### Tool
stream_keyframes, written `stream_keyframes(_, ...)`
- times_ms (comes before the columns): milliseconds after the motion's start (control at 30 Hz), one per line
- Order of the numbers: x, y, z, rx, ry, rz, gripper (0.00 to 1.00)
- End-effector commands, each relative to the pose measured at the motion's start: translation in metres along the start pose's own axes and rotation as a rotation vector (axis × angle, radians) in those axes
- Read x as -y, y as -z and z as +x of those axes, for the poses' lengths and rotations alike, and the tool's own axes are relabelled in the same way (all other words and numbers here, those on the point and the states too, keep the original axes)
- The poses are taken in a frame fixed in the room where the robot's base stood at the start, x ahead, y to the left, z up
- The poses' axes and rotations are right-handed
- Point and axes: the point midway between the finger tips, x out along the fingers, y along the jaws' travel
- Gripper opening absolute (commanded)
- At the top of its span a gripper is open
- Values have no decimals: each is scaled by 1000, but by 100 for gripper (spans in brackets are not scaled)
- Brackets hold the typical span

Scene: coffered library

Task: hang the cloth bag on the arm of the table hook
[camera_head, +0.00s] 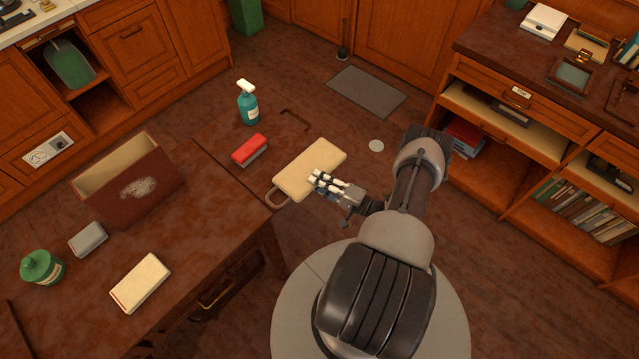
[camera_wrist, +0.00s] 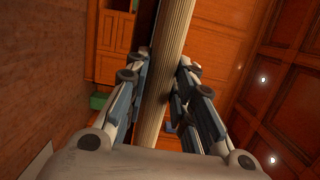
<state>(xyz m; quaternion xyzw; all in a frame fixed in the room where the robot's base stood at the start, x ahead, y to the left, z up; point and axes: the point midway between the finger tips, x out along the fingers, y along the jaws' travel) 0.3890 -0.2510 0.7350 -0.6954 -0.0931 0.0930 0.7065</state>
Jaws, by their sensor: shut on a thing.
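The cloth bag (camera_head: 309,168) is a flat cream shape with a loop handle at its lower left end, in the head view. My gripper (camera_head: 322,181) is shut on its near right side. In the wrist view the bag (camera_wrist: 165,75) shows as a ribbed, pale strip between the two fingers of my gripper (camera_wrist: 164,92). What looks like the table hook (camera_head: 295,117) is a thin dark bent bar by the table's far edge, just beyond the bag and apart from it. How it is fixed is too small to tell.
The dark table (camera_head: 210,215) carries a red-topped brush (camera_head: 250,150), a teal spray bottle (camera_head: 248,104), an open box (camera_head: 125,180), a grey block (camera_head: 88,240), a cream block (camera_head: 140,284) and a green jar (camera_head: 42,268). Shelves (camera_head: 540,150) stand at right. Floor between is open.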

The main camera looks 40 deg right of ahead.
Motion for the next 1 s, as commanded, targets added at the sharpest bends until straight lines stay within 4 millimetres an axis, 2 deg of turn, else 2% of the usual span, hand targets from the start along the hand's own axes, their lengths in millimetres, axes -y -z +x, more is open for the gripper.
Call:
stream_keyframes(367, -4, 1, 0, 0, 1, -1, 0)
stream_keyframes(400, -4, 1, 0, 0, 0, -1, 25)
stream_keyframes(667, -3, 1, 0, 0, 0, -1, 42)
stream_keyframes(1000, -3, 1, 0, 0, 0, -1, 43)
